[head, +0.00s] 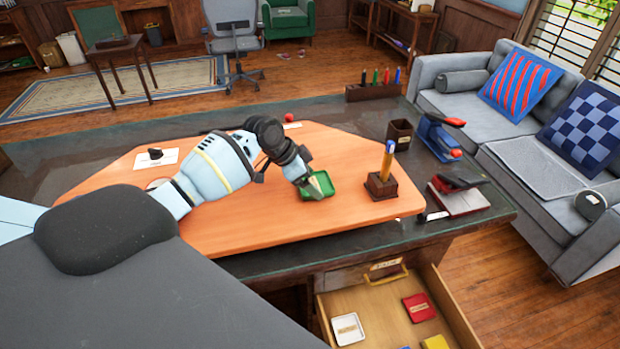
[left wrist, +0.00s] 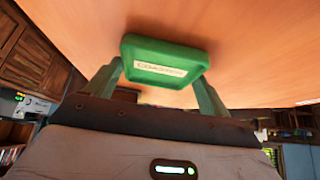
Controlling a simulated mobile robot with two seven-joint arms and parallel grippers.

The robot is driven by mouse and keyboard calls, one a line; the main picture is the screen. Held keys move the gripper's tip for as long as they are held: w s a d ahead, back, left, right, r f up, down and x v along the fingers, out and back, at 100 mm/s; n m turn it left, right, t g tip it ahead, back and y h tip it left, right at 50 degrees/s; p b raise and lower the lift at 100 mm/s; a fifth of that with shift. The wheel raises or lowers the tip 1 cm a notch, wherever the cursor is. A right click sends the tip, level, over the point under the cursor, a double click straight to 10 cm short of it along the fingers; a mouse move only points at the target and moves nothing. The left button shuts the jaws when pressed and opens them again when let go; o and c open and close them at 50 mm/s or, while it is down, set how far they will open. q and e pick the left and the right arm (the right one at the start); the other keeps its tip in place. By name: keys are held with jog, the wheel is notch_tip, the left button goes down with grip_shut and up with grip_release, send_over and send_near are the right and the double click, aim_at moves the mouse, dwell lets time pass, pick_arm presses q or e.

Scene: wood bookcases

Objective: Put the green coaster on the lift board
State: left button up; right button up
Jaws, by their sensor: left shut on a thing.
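The green coaster (head: 322,182) is square with a raised rim and a pale label. My left gripper (head: 310,189) is shut on it, just over the right part of the orange lift board (head: 265,228). In the left wrist view, the coaster (left wrist: 190,52) sits between the two fingers (left wrist: 162,78), with the orange board surface beyond it. I cannot tell whether the coaster touches the board. The board lies on the dark desk top, and my left arm hides part of it. My right gripper is not in view.
On the board stand a pencil holder (head: 381,186) and a white card with a black item (head: 155,156). A dark cup (head: 399,132), a blue stapler (head: 440,137) and a hole punch (head: 458,181) stand to the right. An open drawer (head: 378,310) holds a white and a red coaster.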

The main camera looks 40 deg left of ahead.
pick_arm(q)
jog(key=shift+f, duration=0.1)
jog(key=o, duration=0.9)
jog(key=shift+o, duration=0.2)
jog(key=shift+s+a+r, duration=0.1)
jog(key=shift+a+r, duration=0.05)
jog(key=shift+r, duration=0.3)
jog(key=v, duration=1.1)
jog(key=shift+p, duration=0.4)
jog(key=shift+s, duration=0.15)
